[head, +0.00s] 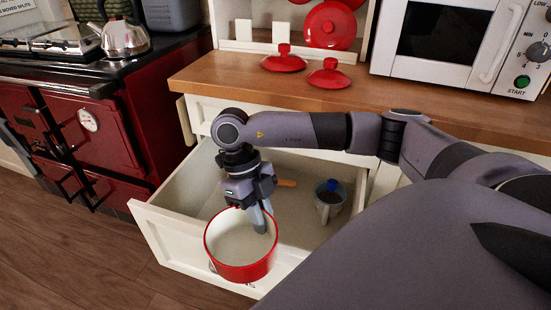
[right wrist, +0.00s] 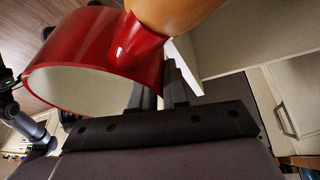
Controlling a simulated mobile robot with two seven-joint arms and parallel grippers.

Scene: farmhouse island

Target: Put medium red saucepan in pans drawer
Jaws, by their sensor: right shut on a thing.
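The medium red saucepan (head: 243,262), cream inside, hangs roughly level over the front panel of the pans drawer in the head view. My right gripper (head: 262,218) is shut on it at the handle side. The right wrist view shows the red wall (right wrist: 90,55) and the wooden handle (right wrist: 175,14) close up. A wooden stick-like end (head: 287,183) shows behind the gripper, probably the same handle. The pans drawer (head: 165,222) is pulled open below the counter. I cannot tell the height of the pan above the drawer rim. My left gripper does not show.
A grey pot (head: 330,205) with something blue stands inside the drawer at the right. Two red lids (head: 284,62) lie on the wooden counter (head: 225,75). A white microwave (head: 445,45) stands at the right. A dark red stove (head: 90,150) stands left of the drawer.

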